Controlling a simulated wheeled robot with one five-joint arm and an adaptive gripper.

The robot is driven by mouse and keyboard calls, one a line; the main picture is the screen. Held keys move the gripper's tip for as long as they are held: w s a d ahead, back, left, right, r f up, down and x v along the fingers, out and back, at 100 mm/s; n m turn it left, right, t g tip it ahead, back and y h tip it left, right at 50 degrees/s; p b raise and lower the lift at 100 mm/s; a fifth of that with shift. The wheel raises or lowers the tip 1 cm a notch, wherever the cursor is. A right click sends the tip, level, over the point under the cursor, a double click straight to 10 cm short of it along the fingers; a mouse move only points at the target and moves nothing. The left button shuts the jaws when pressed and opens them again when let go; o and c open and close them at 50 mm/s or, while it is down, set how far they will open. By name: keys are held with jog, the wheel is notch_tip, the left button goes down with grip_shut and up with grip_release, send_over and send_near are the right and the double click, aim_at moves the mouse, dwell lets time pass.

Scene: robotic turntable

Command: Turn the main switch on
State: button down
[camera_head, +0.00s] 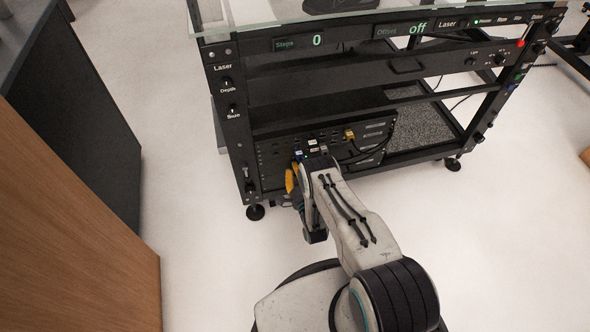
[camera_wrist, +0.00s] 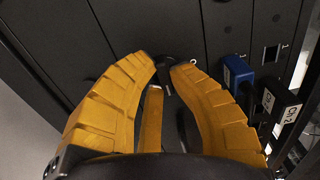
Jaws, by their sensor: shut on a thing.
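The lower front of the black rack (camera_head: 280,165) carries a dark panel with plugs and sockets. My gripper (camera_head: 291,180), seen by its yellow fingers, is low at the left part of this panel, partly hidden by my arm. In the wrist view my gripper (camera_wrist: 165,68) has its two ribbed yellow fingers curved in, with their tips on either side of a small black switch knob (camera_wrist: 168,62) on the panel. The tips are shut on it. The fingers hide much of the knob, and I cannot read its position or any label. I take it for the main switch.
A blue plug (camera_wrist: 237,72) and a black labelled plug (camera_wrist: 281,101) stick out just right of my fingers. A wood-sided cabinet (camera_head: 75,200) stands at left. The pale floor (camera_head: 190,150) between is clear.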

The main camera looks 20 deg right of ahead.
jog(key=c, duration=1.1)
grip_release()
